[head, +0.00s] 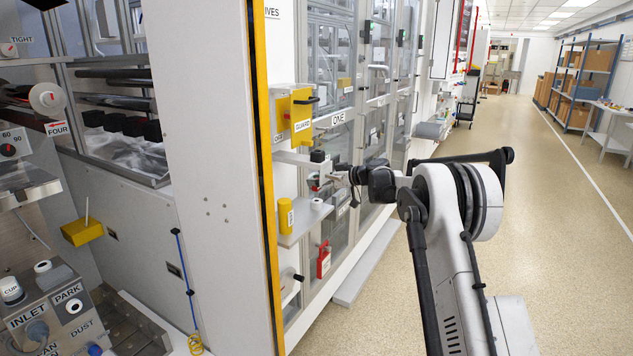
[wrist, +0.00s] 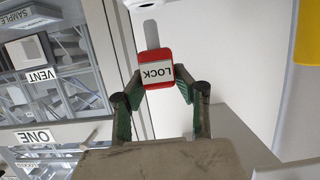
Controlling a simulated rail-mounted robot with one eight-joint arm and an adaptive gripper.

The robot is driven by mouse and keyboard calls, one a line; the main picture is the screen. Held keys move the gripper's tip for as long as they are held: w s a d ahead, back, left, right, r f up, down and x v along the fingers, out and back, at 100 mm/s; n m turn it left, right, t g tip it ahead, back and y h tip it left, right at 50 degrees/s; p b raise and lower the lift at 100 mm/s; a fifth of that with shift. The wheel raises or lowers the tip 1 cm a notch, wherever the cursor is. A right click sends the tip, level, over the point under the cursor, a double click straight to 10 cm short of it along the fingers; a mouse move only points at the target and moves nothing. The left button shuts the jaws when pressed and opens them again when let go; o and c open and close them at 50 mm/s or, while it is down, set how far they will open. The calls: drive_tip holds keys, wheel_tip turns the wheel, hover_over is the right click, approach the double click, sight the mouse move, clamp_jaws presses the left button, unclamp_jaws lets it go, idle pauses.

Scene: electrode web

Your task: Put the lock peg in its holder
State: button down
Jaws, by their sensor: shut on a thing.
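The lock peg (wrist: 157,75) is a red block with a white LOCK label and a grey flat pin pointing toward the top of the wrist view. My gripper (wrist: 158,90) is shut on the red block, with a green-padded finger at each side. In the head view my gripper (head: 328,179) is beside the machine front, above a small grey shelf (head: 305,222), with a bit of red at its tip. A white round piece (wrist: 145,3) is cut off at the top of the wrist view, close to the pin's end. I cannot tell which part is the holder.
A yellow labelled cylinder (head: 286,215) stands on the shelf. A yellow GUARD block (head: 301,115) and a black knob (head: 318,156) are above. A red tagged piece (head: 323,260) hangs below. Glazed doors run along the machine; the aisle floor (head: 545,200) at right is clear.

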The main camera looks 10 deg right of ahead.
sight(317, 190)
drive_tip(key=shift+f+b, duration=1.15)
drive_tip(key=shift+f, duration=0.75)
drive_tip(key=c, duration=1.3)
unclamp_jaws()
drive_tip(key=v, duration=1.2)
